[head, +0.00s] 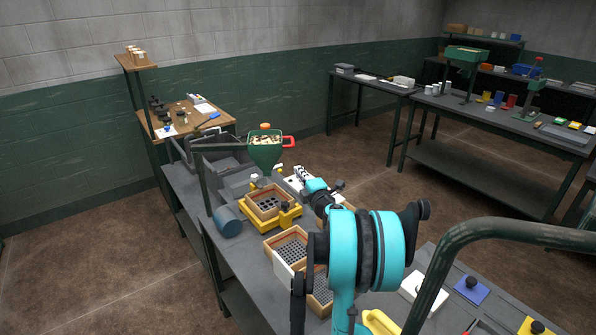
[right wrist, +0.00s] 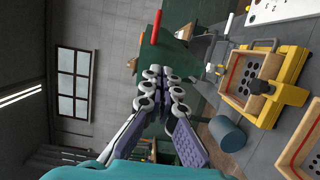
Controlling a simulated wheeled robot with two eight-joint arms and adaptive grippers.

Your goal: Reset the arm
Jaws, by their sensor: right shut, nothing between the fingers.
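My right gripper (head: 299,171) is at the end of my teal and black arm, over the bench and just right of the green hopper (head: 265,154). In the right wrist view its two fingers (right wrist: 166,72) are together, with nothing seen between them. The hopper (right wrist: 172,52) shows sideways beyond the fingertips, with its red handle (right wrist: 156,27). I cannot tell how far the fingertips are from it. My left gripper is not in view.
A yellow fixture (head: 285,219) holds a wooden box (head: 268,203) below the gripper. A blue-grey cylinder (head: 228,221) lies beside it. Wooden trays with holed grids (head: 290,248) stand nearer. A dark green rail (head: 500,229) crosses the near right.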

